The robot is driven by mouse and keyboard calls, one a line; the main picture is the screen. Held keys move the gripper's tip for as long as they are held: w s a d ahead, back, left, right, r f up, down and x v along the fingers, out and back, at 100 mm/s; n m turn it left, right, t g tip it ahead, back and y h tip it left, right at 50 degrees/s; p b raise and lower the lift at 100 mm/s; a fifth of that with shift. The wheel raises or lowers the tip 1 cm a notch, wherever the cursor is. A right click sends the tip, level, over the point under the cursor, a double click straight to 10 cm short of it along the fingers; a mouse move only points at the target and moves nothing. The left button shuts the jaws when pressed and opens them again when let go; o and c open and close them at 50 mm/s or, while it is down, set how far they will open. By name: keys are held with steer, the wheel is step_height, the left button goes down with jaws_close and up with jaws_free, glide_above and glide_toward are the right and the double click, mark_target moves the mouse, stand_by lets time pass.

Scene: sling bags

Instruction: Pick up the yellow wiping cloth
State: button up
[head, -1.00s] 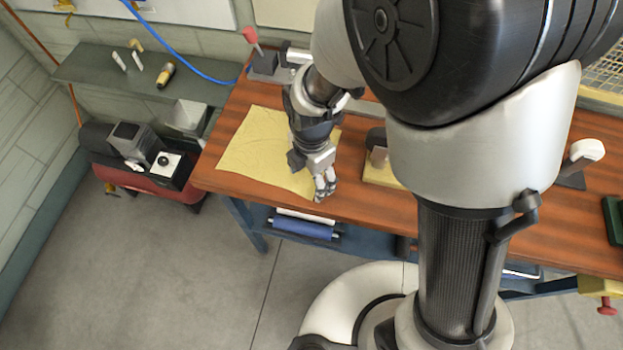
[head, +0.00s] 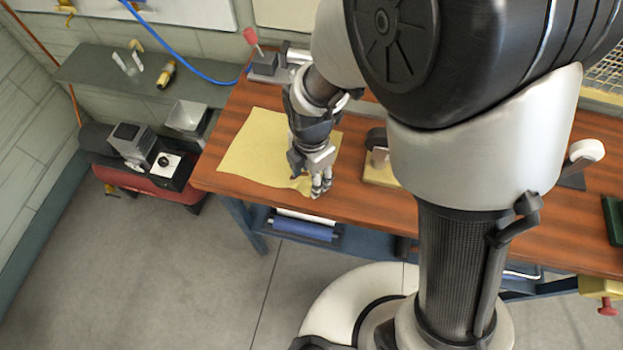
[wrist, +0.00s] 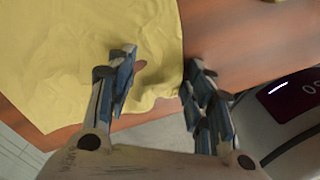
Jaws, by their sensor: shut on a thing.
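The yellow wiping cloth (head: 250,150) lies spread on the wooden workbench, near its left end. My gripper (head: 318,190) points down at the cloth's front right part, by the bench's front edge. In the wrist view the cloth (wrist: 60,60) fills the left side, with folds around the fingers. My gripper (wrist: 160,92) is shut on the cloth's edge, with bunched cloth between the fingers. Most of the cloth still lies on the bench. My wrist hides part of it in the head view.
The workbench (head: 220,180) is bare around the cloth's left and front. A red-handled device (head: 263,62) stands behind the cloth. A wooden block with an upright piece (head: 380,172) stands to the right. A green shelf (head: 110,72) is at the back left.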

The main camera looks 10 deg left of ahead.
steer(key=shift+s+d+f, duration=0.3)
steer(key=shift+s+f, duration=0.05)
steer(key=shift+s, duration=0.1)
steer(key=c, duration=0.4)
steer(key=shift+c, duration=1.4)
jaws_close()
step_height(320, 180, up, 12)
steer(key=p, duration=1)
steer(key=shift+w+a+r, duration=0.2)
steer(key=shift+w, duration=0.1)
step_height(320, 180, up, 18)
steer(key=p, duration=1.4)
